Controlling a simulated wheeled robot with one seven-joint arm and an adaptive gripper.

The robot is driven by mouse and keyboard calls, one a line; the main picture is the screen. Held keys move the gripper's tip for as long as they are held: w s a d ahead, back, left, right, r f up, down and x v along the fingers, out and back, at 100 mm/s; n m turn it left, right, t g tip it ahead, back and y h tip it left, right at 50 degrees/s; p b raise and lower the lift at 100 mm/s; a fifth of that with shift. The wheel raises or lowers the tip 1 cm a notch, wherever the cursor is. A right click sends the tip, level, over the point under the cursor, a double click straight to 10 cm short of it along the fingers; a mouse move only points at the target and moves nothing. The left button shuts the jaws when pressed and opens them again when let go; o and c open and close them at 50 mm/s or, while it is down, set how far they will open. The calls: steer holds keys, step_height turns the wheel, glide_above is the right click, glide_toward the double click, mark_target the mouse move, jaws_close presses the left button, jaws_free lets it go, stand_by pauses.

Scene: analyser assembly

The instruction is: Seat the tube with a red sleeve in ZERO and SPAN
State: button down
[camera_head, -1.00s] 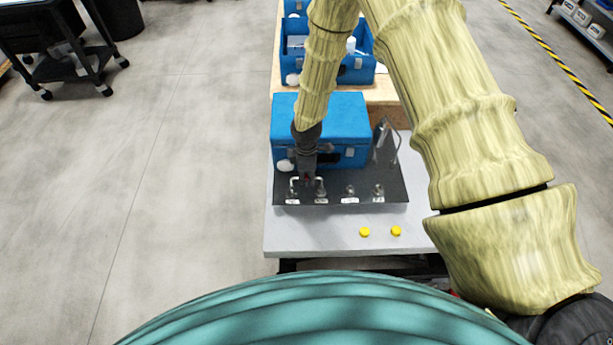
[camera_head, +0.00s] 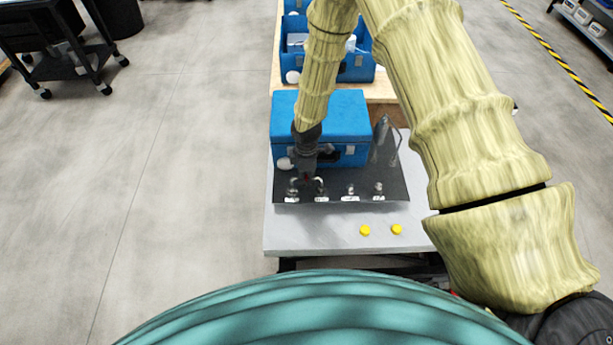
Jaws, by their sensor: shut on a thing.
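My gripper (camera_head: 306,177) points down over the left end of the dark panel (camera_head: 335,191), at the two left ports. It is shut on the tube with a red sleeve (camera_head: 307,181), of which a small red spot and pale bent ends show. The tube's ends are at or just over the left port (camera_head: 293,192) and the second port (camera_head: 320,190). I cannot tell whether they are in the ports. The labels under the ports are too small to read.
Two more ports (camera_head: 350,189) are to the right on the panel. Two yellow caps (camera_head: 365,230) lie on the grey table (camera_head: 310,233), whose front is otherwise clear.

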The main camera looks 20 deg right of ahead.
steer(key=shift+f, duration=0.35)
steer(key=c, duration=1.3)
jaws_free()
steer(key=shift+r, duration=0.1)
step_height(320, 180, up, 12)
steer(key=shift+f, duration=0.1)
